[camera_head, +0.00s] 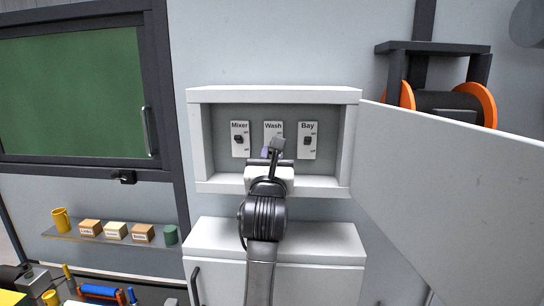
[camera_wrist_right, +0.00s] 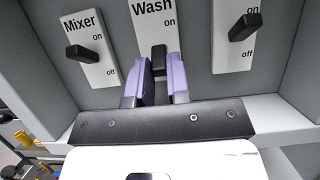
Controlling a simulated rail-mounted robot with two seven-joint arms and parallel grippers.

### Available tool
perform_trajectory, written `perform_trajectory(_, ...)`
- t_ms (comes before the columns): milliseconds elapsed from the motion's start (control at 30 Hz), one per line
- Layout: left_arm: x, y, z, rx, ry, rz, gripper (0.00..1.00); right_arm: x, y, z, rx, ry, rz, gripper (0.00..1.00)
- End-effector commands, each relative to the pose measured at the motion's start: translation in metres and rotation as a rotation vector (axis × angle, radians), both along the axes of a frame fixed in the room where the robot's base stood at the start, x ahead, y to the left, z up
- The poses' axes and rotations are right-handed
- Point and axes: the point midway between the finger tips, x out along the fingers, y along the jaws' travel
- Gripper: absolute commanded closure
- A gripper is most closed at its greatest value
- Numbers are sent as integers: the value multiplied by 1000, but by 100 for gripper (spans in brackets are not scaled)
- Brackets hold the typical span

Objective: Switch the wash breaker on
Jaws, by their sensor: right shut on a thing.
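The wash breaker (camera_head: 272,128) is the middle of three white switch plates inside an open grey wall box (camera_head: 196,140). In the right wrist view, its black lever (camera_wrist_right: 158,58) sits between the purple finger pads of my right gripper (camera_wrist_right: 159,72), below the "on" label. The gripper is shut on this lever. The "off" label of this plate is hidden behind the fingers. In the head view, my right gripper (camera_head: 272,152) reaches into the box from below and covers the lower part of the wash plate. My left gripper is not seen.
The Mixer breaker (camera_head: 239,139) is on the left and the Bay breaker (camera_head: 307,140) on the right, both close to the fingers. The box's door (camera_head: 450,190) stands open to the right. A white cabinet (camera_head: 325,240) juts out below.

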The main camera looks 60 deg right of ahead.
Motion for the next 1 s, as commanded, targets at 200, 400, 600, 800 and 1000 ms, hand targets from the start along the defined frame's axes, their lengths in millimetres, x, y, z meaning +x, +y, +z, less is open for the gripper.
perform_trajectory(200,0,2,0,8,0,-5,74,0,0,0,0,0,0,100)
perform_trajectory(400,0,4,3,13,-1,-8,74,0,1,2,20,7,1,100)
perform_trajectory(600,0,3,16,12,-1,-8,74,-1,3,9,108,48,1,100)
perform_trajectory(800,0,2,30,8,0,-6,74,-2,5,17,263,118,4,100)
perform_trajectory(1000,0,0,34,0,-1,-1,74,-2,6,23,437,197,5,100)
